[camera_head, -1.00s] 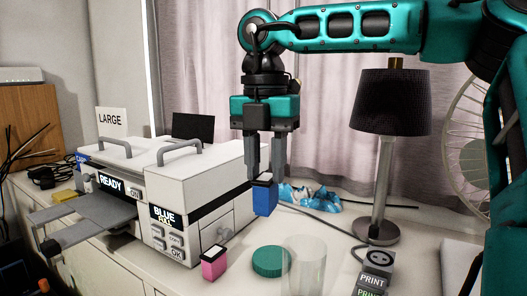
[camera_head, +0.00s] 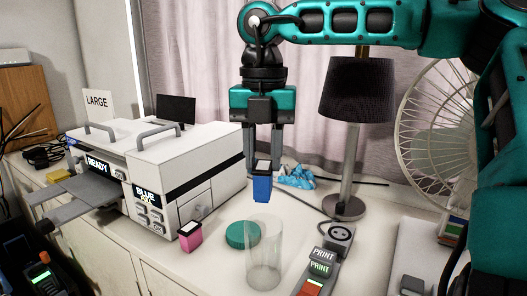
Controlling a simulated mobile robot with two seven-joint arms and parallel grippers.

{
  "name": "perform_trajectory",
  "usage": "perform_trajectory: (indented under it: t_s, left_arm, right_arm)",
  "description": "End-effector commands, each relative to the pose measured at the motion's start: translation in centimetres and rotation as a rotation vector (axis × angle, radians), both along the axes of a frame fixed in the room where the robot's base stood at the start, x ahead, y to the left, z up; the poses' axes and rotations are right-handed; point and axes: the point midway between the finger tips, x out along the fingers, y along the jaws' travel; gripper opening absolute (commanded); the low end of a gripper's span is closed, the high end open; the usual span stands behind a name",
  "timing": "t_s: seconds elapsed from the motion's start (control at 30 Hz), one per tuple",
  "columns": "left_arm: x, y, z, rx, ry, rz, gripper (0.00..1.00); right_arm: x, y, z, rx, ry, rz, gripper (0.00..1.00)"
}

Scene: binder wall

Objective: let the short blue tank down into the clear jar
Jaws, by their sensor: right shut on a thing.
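The short blue tank (camera_head: 262,189), with a black and white top, hangs upright from my right gripper (camera_head: 263,160). The gripper is shut on its top and holds it in the air, above and behind the clear jar. The clear jar (camera_head: 264,262) stands open and looks empty on the white counter, near the front. A green round lid (camera_head: 242,235) lies just behind and left of the jar. My left gripper does not show.
A pink tank (camera_head: 190,237) stands left of the lid, beside the white printer (camera_head: 187,165). A lamp (camera_head: 352,140), a blue crumpled wrapper (camera_head: 297,178) and a fan (camera_head: 440,125) are behind. A PRINT button box (camera_head: 321,265) and cable stand right of the jar.

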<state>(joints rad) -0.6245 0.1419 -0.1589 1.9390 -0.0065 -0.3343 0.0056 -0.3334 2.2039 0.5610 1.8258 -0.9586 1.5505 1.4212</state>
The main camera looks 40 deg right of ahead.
Motion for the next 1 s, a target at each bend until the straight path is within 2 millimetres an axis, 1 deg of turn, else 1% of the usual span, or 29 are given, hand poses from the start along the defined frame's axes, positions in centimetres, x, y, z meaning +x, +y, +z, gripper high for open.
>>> perform_trajectory:
  t_s: [0.07, 0.4, 0.53, 0.67, 1.0]
  left_arm:
    - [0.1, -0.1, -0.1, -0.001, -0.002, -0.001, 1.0]
    - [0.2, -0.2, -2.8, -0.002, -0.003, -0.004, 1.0]
    - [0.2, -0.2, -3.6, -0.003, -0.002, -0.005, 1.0]
    - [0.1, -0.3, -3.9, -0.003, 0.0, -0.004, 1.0]
    - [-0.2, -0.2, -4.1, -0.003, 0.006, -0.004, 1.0]
  right_arm:
    - [0.0, 0.0, 0.0, -0.002, -0.002, -0.001, 0.0]
    - [0.0, 0.0, -3.2, -0.001, 0.0, 0.0, 0.0]
    - [0.0, 0.0, -4.2, 0.0, -0.001, 0.0, 0.0]
    - [0.0, 0.0, -4.6, 0.0, 0.0, 0.0, 0.0]
    - [0.0, 0.0, -4.5, -0.002, -0.001, -0.001, 0.0]
